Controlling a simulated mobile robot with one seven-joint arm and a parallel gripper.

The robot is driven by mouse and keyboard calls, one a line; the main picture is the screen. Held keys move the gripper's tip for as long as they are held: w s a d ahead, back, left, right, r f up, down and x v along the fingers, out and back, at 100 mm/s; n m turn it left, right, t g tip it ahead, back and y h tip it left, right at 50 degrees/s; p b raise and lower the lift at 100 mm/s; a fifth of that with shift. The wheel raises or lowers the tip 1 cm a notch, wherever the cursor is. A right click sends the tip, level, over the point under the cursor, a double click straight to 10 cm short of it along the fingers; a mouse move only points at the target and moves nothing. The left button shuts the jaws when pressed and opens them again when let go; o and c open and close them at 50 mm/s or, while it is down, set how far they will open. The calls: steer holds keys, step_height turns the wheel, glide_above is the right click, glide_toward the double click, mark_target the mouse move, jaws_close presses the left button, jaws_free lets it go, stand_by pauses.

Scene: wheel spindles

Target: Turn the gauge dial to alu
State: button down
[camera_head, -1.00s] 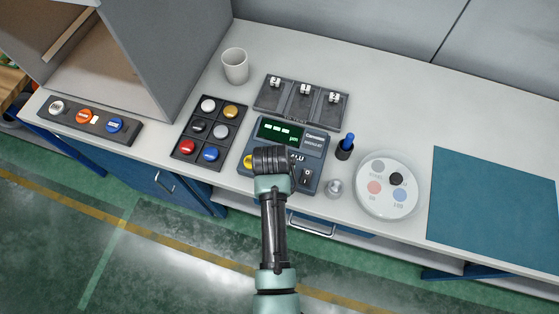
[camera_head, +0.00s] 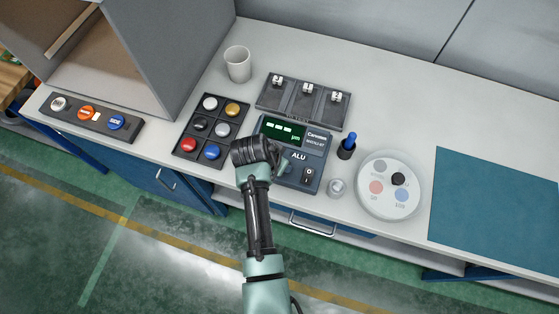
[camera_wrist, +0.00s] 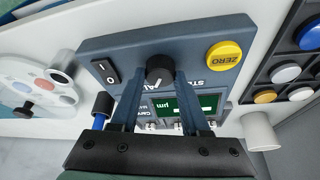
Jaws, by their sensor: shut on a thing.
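The gauge (camera_head: 314,154) is a dark blue-grey box with a lit green display (camera_head: 283,130). Its black dial (camera_wrist: 159,71) shows in the wrist view, with a pale mark on its edge. My gripper (camera_wrist: 161,76) has one finger on each side of the dial and is shut on it. The fingers partly cover the lettering beside the dial. In the head view the ALU label (camera_head: 298,156) is readable, while my wrist hides the dial. The exact direction of the dial's mark is hard to tell.
The gauge also bears a yellow ZERO button (camera_wrist: 225,55) and a black power switch (camera_head: 309,176). A button tray (camera_head: 226,113) is close on the left. A blue pen in a holder (camera_head: 347,147), a small metal cylinder (camera_head: 336,187) and a round white plate (camera_head: 372,207) are on the right.

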steer(key=shift+c, duration=1.9)
jaws_free()
steer(key=shift+r, duration=0.1)
steer(key=b+v, duration=0.1)
steer(key=v, duration=1.2)
steer(key=shift+b, duration=0.3)
steer(key=shift+d, duration=0.1)
